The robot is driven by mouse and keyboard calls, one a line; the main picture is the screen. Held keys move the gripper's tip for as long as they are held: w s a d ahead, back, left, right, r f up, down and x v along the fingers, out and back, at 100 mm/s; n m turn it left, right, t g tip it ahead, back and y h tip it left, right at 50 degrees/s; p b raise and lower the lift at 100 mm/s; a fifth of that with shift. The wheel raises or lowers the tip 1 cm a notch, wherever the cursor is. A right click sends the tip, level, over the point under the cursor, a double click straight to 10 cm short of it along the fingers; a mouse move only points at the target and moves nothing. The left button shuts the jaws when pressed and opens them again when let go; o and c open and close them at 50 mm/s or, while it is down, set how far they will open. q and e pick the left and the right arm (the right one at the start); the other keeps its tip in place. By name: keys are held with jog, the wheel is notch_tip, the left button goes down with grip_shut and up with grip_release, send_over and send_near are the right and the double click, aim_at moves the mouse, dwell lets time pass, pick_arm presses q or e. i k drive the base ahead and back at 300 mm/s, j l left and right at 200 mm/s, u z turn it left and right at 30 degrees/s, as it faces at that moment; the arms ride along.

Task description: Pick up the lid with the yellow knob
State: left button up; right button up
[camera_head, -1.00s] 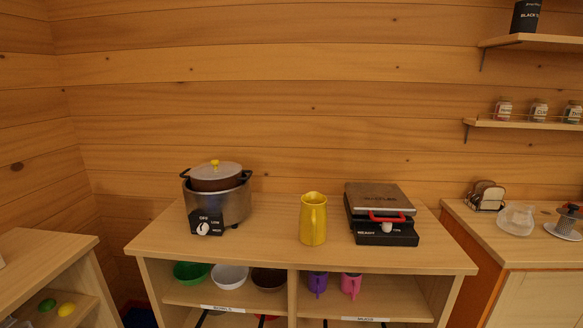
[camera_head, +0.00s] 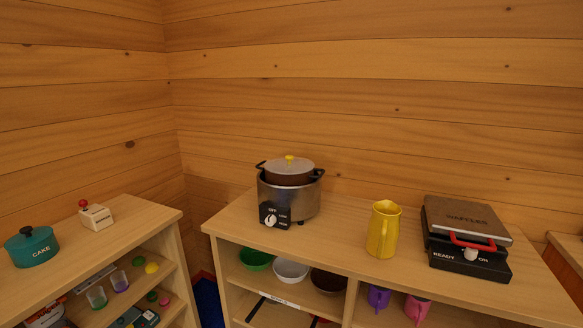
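The lid (camera_head: 277,168) is a pale grey disc with a yellow knob (camera_head: 289,158) on top. It sits on the brown pot inside the silver slow cooker (camera_head: 288,197), which has black handles and a dial on its front. The cooker stands on the left part of the wooden counter (camera_head: 340,243). Neither of my grippers shows in the head view.
A yellow pitcher (camera_head: 383,230) and a waffle maker (camera_head: 467,238) stand to the right of the cooker. Bowls (camera_head: 291,270) and mugs (camera_head: 378,297) are on the shelf below. A lower cabinet at left holds a teal pot (camera_head: 32,247) and a small white box (camera_head: 96,217).

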aim_at(289, 165)
jog(key=i+j+z, duration=0.85)
jog(key=j, duration=0.35)
